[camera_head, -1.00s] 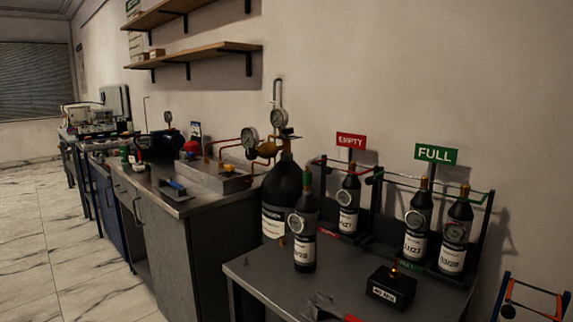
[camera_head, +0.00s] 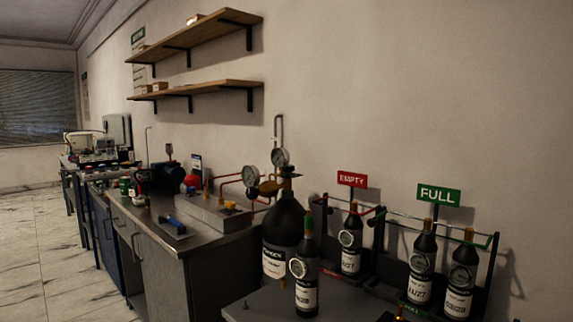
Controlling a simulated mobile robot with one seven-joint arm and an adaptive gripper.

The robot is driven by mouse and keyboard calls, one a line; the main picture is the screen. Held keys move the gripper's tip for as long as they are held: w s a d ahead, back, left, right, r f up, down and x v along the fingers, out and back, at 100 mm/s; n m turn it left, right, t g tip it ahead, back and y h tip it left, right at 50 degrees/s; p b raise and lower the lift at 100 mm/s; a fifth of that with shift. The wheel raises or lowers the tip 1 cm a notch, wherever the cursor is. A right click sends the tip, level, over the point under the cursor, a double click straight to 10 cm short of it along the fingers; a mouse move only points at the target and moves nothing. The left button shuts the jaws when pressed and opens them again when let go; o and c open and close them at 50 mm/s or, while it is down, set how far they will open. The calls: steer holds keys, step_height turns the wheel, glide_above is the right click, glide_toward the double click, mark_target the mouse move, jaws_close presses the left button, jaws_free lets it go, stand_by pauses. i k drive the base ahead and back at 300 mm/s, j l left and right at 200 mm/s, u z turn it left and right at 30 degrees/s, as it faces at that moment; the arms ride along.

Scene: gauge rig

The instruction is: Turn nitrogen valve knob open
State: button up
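A large black gas cylinder (camera_head: 283,228) with a partly readable white label stands by the end of the grey bench. A brass regulator (camera_head: 270,188) with two round gauges, one gauge (camera_head: 250,176) on the left and one gauge (camera_head: 280,157) above, sits at its top. The valve knob itself is too small and dark to pick out with certainty, so I cannot tell its position. Copper pipes (camera_head: 229,178) run left from the regulator to a metal box (camera_head: 213,210) on the bench. My gripper is not in view.
A small black bottle with a gauge (camera_head: 306,265) stands in front of the cylinder on the near table (camera_head: 262,303). Racks with bottles stand under the red EMPTY sign (camera_head: 352,179) and green FULL sign (camera_head: 438,195). Wooden shelves (camera_head: 195,88) hang above. Floor (camera_head: 60,265) at left is clear.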

mark_target(288, 170)
steer(key=i+j+z, duration=0.1)
steer(key=i+j, duration=0.6)
steer(key=j, duration=0.2)
steer(key=z, duration=0.05)
